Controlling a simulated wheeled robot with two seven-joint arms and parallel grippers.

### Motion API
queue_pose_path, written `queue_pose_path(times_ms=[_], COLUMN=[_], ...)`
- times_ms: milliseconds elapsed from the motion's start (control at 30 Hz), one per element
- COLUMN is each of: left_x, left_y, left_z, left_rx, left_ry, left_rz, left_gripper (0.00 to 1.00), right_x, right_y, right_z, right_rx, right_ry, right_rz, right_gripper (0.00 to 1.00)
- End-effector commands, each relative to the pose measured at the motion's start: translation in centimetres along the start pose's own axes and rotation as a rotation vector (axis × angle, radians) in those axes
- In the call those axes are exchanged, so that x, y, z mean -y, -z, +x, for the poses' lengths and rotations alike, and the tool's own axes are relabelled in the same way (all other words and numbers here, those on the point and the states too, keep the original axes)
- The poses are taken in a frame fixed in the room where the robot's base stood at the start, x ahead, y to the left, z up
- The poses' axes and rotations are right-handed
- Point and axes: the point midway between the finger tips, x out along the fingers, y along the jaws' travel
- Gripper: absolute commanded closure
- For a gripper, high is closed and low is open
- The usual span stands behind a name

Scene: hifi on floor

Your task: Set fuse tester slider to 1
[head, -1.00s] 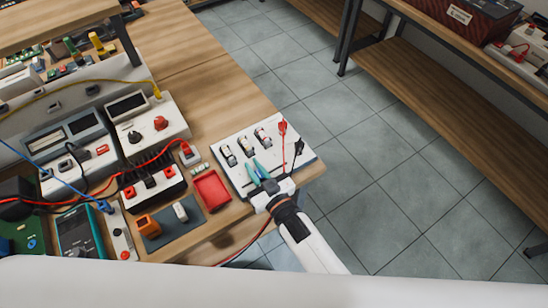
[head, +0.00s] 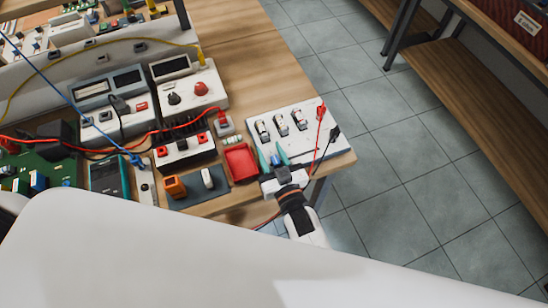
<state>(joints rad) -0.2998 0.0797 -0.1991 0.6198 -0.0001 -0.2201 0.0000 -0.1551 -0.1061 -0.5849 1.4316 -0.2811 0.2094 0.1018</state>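The fuse tester looks to be the white panel (head: 318,143) at the front right corner of the wooden bench. Several small glass-and-metal fuse-like parts stand in a row on it, with a red lead (head: 320,112) and a black lead (head: 334,133) at its right. My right gripper (head: 273,156) is over the panel's front left part, its two teal fingertips spread apart. A small blue piece (head: 275,160) shows between the fingertips; I cannot tell whether it is the slider. The slider's setting cannot be read. My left gripper is not in view.
A red tray (head: 240,163) lies just left of the panel. Left of it are a grey mat with an orange block (head: 175,187), a black terminal unit (head: 184,150) and meters with cables. The bench edge is close at the right, with tiled floor (head: 420,160) beyond.

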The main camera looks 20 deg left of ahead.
Motion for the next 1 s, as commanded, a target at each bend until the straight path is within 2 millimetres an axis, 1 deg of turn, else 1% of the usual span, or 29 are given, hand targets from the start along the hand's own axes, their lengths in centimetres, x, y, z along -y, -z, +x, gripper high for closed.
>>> queue_pose_path(times_ms=[167,400,500,600,767,1000], left_x=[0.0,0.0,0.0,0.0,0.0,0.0], left_y=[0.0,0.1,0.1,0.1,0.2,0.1], left_z=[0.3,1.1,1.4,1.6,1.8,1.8], left_rx=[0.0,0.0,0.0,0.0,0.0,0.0], left_ry=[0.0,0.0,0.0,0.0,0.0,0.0], left_rz=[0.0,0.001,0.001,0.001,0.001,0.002], left_gripper=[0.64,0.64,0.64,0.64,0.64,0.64], right_x=[0.0,-0.1,-0.1,-0.1,-0.2,-0.1], right_y=[0.3,0.3,0.3,0.2,0.1,0.0], right_z=[-2.0,-7.2,-9.1,-10.5,-11.8,-12.0], right_rx=[-0.003,-0.004,-0.004,-0.004,-0.002,-0.001], right_ry=[0.0,-0.001,-0.001,-0.002,-0.001,-0.001], right_rz=[0.0,0.0,0.0,0.001,0.001,0.001], right_gripper=[0.62,0.62,0.62,0.62,0.62,0.62])
